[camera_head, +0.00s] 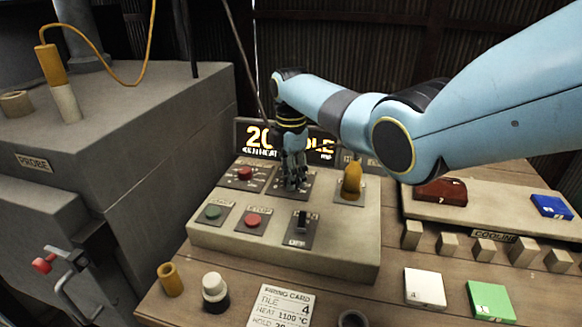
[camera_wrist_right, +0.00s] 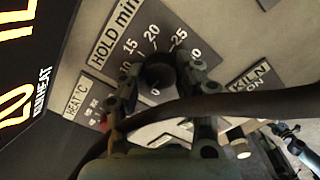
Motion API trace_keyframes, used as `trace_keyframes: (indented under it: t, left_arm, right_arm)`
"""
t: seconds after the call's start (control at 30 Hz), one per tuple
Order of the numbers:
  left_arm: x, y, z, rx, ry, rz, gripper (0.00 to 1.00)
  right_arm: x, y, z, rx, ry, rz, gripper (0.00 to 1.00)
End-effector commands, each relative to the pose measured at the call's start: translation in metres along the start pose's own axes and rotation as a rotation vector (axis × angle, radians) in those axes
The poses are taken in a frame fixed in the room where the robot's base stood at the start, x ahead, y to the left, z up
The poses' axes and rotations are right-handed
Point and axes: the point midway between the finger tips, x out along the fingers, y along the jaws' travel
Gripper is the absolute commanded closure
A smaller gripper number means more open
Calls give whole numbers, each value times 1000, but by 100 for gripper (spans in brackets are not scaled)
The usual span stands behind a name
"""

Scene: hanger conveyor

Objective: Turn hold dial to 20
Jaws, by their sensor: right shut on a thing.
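The dark hold dial (camera_wrist_right: 158,70) sits on a plate marked "HOLD min", with 15, 20 and 25 printed around it in the right wrist view. My right gripper (camera_wrist_right: 164,84) is shut on this dial, one finger on each side. Its pointer is hidden or too dark to read. In the head view my right gripper (camera_head: 295,184) reaches down onto the hold plate (camera_head: 312,187) and covers the dial. The lit display (camera_head: 258,139) behind is partly covered by my arm; a yellow "20" shows in the wrist view (camera_wrist_right: 14,108). My left gripper is not in view.
The panel (camera_head: 345,256) also bears a red knob (camera_head: 245,174), a yellow handle (camera_head: 352,180), green (camera_head: 213,212) and red (camera_head: 253,220) buttons and a black switch (camera_head: 301,221). A firing card (camera_head: 281,307) reads heat 1100 °C, hold 20. Coloured tiles lie to the right.

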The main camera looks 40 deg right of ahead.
Motion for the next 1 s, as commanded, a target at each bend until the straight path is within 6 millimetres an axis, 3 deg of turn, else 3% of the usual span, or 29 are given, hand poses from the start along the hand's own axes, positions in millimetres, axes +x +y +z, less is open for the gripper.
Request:
trace_keyframes:
  t: [0.4,1.0]
  left_arm:
    - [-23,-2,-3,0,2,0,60]
    - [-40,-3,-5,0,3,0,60]
  right_arm:
    - [-2,0,0,394,-1,0,99]
    - [-1,0,1,963,-1,1,99]
